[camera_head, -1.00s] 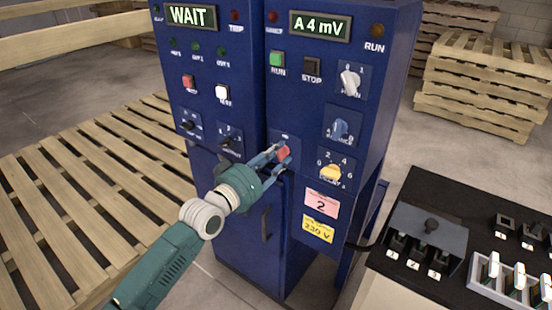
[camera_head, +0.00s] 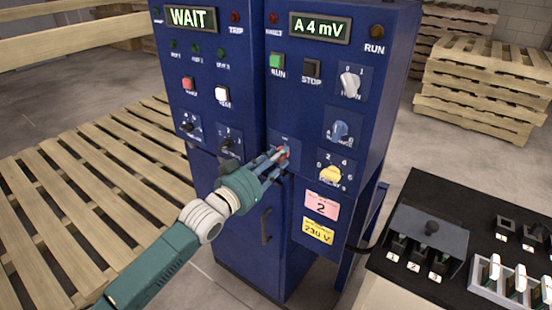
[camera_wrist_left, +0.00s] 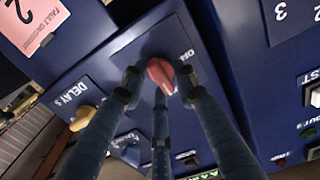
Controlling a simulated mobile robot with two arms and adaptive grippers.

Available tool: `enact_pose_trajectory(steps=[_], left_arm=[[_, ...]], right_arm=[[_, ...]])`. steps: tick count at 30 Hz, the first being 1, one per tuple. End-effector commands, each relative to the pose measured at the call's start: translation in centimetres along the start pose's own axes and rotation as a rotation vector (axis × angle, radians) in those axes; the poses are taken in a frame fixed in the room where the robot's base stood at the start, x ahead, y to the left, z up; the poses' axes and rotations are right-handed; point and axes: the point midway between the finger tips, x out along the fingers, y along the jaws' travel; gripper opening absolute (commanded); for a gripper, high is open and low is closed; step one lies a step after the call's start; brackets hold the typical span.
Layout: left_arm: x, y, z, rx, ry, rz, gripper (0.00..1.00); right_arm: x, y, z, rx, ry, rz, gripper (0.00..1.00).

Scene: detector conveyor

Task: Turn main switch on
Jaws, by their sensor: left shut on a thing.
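The blue control cabinet (camera_head: 340,110) stands in front of me. My left gripper (camera_head: 280,156) reaches its front from the lower left and is shut on a red rotary knob (camera_wrist_left: 161,75) on a small blue plate. In the left wrist view the gripper's fingers (camera_wrist_left: 160,88) close around the knob, and the label beside it is hard to read. In the head view the fingers hide most of the knob. A white knob (camera_head: 349,83) with 0 and 1 marks sits higher on the right; its label is blurred. My right gripper is out of view.
Near the gripper are a yellow knob (camera_head: 331,174), a blue knob (camera_head: 340,130) and black knobs (camera_head: 229,145). Displays read WAIT (camera_head: 190,18) and A 4 mV (camera_head: 319,27). A black-topped table (camera_head: 420,200) stands at right, a slatted wooden pallet (camera_head: 90,190) at left.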

Motion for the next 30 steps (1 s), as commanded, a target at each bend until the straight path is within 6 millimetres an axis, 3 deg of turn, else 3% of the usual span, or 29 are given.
enact_pose_trajectory(steps=[10, 11, 12, 30], left_arm=[[0.05, 0.59, 0.08, 0.002, 0.0, 0.009, 0.03], [0.05, 0.59, 0.1, 0.002, 0.0, 0.009, 0.33], [0.04, 0.58, 0.11, 0.002, 0.0, 0.009, 0.39], [-0.11, 0.15, 0.2, 0.001, -0.003, 0.002, 0.39]], right_arm=[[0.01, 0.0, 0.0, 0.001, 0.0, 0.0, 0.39], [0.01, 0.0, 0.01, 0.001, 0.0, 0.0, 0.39], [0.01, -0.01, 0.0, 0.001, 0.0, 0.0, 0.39], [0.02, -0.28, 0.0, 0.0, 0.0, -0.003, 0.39]])
